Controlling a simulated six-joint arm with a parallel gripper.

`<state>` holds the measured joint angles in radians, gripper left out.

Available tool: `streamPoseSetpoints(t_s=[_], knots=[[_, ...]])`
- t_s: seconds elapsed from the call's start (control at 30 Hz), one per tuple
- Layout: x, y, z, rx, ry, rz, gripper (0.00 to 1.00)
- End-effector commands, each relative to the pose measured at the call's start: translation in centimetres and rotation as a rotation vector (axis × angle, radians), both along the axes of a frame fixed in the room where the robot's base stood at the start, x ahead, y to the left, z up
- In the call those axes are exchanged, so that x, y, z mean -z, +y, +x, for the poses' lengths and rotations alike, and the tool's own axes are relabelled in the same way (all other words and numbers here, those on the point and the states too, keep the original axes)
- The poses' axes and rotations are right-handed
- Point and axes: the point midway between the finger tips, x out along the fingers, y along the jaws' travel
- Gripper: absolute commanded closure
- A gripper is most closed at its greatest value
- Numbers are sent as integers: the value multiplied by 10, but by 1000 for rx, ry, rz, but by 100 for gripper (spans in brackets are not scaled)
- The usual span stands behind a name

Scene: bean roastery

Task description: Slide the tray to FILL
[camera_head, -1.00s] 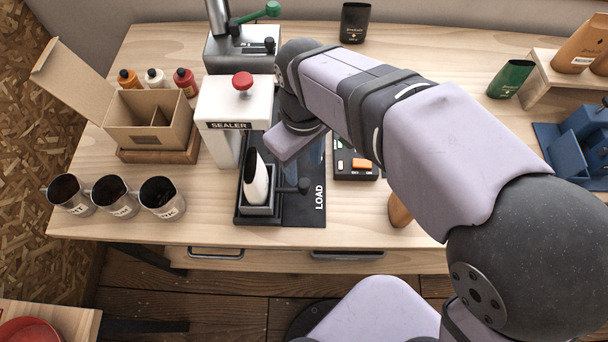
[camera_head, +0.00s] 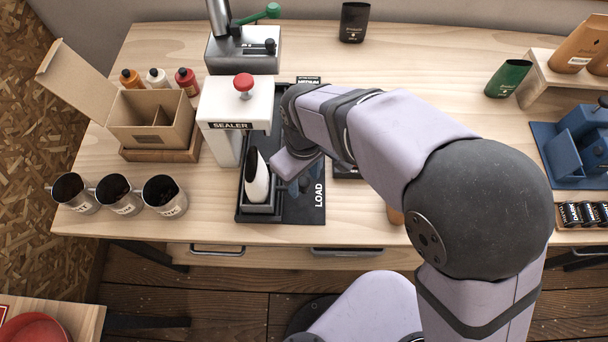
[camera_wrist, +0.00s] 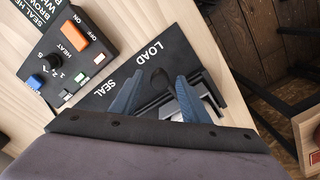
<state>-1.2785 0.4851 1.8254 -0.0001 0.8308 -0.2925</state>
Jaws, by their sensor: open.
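The tray (camera_head: 258,210) is a small dark holder with a white pouch (camera_head: 257,178) standing upright in it. It sits at the near end of a black track plate (camera_head: 305,216), beside the word LOAD. In the wrist view the tray's rim (camera_wrist: 212,92) shows partly behind a finger, and its dark round knob (camera_wrist: 160,78) appears between my fingertips. My gripper (camera_head: 300,184) is over the plate, right of the tray; its two blue fingers (camera_wrist: 158,92) are apart, one on each side of the knob in the picture. I cannot tell whether they touch it. No FILL mark is readable.
A white sealer (camera_head: 235,115) with a red button stands behind the tray, partly over the track. The control box (camera_wrist: 70,45) lies beside the plate. Metal cups (camera_head: 163,197) and an open carton (camera_head: 150,120) are to the left. A grinder-like machine (camera_head: 243,52) stands at the back.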

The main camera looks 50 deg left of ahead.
Motion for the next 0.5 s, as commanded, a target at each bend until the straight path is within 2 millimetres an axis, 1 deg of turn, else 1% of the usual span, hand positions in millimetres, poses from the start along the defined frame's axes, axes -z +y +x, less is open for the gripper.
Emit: streamPoseSetpoints(t_s=[0.1, 0.13, 0.17, 0.2, 0.3, 0.5], knots=[[0, 0, 0, 0, 0, 0, 58], [0, 0, 0, 0, 0, 0, 63], [0, 0, 0, 0, 0, 0, 70], [0, 0, 0, 0, 0, 0, 80], [0, 0, 0, 0, 0, 0, 100], [0, 1, 0, 0, 0, 0, 100]])
